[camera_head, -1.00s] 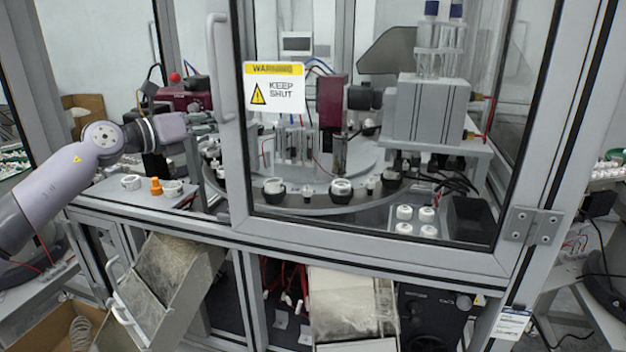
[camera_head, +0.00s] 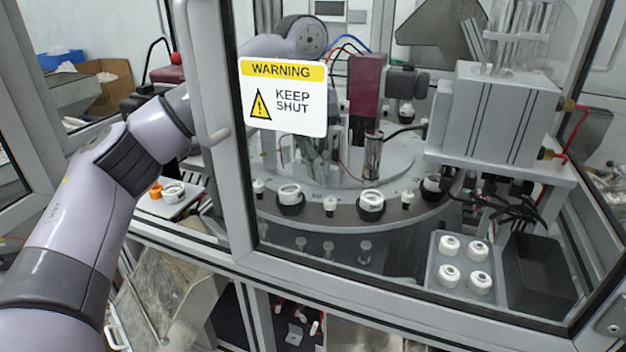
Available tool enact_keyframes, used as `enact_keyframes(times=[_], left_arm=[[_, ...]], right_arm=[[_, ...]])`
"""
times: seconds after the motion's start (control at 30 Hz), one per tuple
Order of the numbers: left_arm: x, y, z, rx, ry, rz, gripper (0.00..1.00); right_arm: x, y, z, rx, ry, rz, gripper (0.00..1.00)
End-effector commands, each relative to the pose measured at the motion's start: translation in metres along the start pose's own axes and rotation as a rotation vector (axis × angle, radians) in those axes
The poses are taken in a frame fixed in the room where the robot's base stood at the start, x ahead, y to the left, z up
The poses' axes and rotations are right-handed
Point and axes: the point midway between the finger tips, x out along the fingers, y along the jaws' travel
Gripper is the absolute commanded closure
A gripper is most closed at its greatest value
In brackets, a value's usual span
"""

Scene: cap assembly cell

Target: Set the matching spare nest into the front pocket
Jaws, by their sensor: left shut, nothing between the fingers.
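My left arm reaches in from the left, and its far part passes behind the door frame. My left gripper (camera_head: 317,160) shows partly through the glass below the warning sign, above the round dial (camera_head: 325,222); its fingers are shut and empty, and the sign hides its upper part. Dark nests with white rings stand on the dial's front rim, one at left (camera_head: 290,198) and one at right (camera_head: 371,203). An orange part (camera_head: 155,190) and a white ring-shaped part (camera_head: 174,193) are on the side tray (camera_head: 190,206), partly hidden by my arm. I cannot tell which pocket is the front one.
The glass door with the warning sign (camera_head: 283,97) stands before the dial. A tray of white caps (camera_head: 437,280) and an empty dark bin (camera_head: 535,275) are at front right. A grey block unit (camera_head: 490,115) stands above them. A metal cylinder (camera_head: 373,155) stands upright over the dial.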

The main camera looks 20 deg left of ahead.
Motion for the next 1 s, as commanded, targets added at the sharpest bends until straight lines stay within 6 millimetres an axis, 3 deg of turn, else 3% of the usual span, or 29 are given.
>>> enact_keyframes(times=[0.13, 0.27, 0.43, 0.57, 0.77, 1.0], left_arm=[[-0.008, -0.011, 0.001, 0.098, 0.065, -0.095, 1.00], [0.000, -0.014, 0.000, 0.116, 0.074, -0.115, 1.00], [0.027, -0.017, -0.002, 0.115, 0.070, -0.115, 1.00], [0.051, -0.020, -0.004, 0.113, 0.070, -0.115, 1.00], [0.090, -0.025, -0.007, 0.112, 0.072, -0.114, 1.00], [0.085, -0.019, -0.040, 0.109, 0.072, -0.110, 1.00]], right_arm=[[-0.002, 0.001, -0.014, 0.000, 0.018, 0.001, 0.40], [-0.002, 0.000, -0.008, 0.000, 0.011, 0.000, 0.40], [-0.003, -0.002, 0.018, -0.001, -0.027, -0.003, 0.40], [-0.009, 0.000, 0.027, -0.003, -0.042, -0.001, 0.40], [-0.023, 0.004, 0.013, -0.003, -0.023, 0.004, 0.40], [-0.042, 0.006, -0.003, -0.003, 0.000, 0.006, 0.40]])
